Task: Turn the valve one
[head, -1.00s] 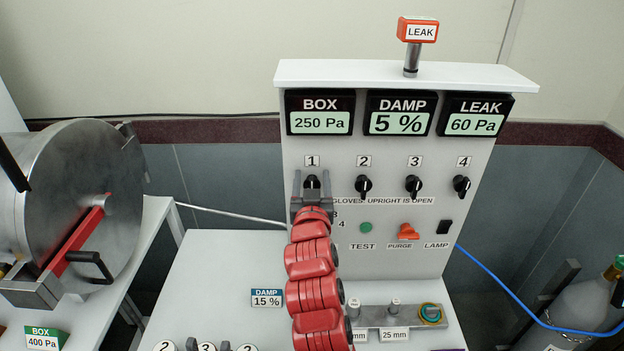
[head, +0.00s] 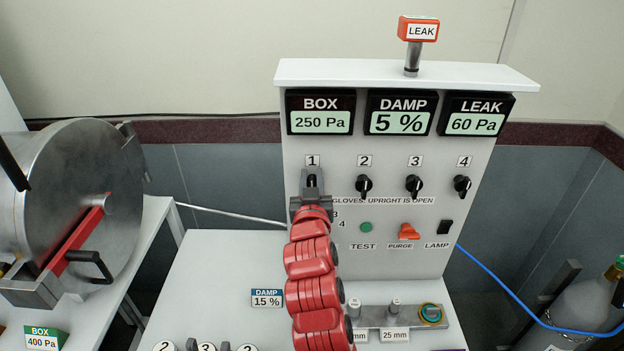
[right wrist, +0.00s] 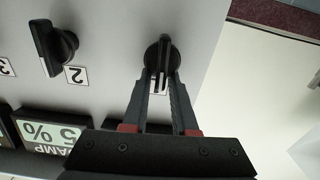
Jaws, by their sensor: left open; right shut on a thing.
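Valve one (head: 311,179) is a black knob under label 1 at the left of the white panel. My right gripper (head: 311,184), on the red arm, is shut on it and hides part of it in the head view. In the right wrist view, valve one (right wrist: 164,48) sits between the fingertips of the right gripper (right wrist: 161,78), its handle in line with the fingers. The handle looks about upright. Two grey fingertips of my left gripper (head: 208,346) show at the bottom edge of the head view, apart and empty.
Knobs two (head: 364,186), three (head: 414,187) and four (head: 462,186) stand to the right, close by. Displays above read BOX 250 Pa (head: 320,121), DAMP 5 % (head: 400,122) and LEAK 60 Pa (head: 474,124). An orange purge switch (head: 409,231) is below. A metal chamber (head: 80,200) stands at left.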

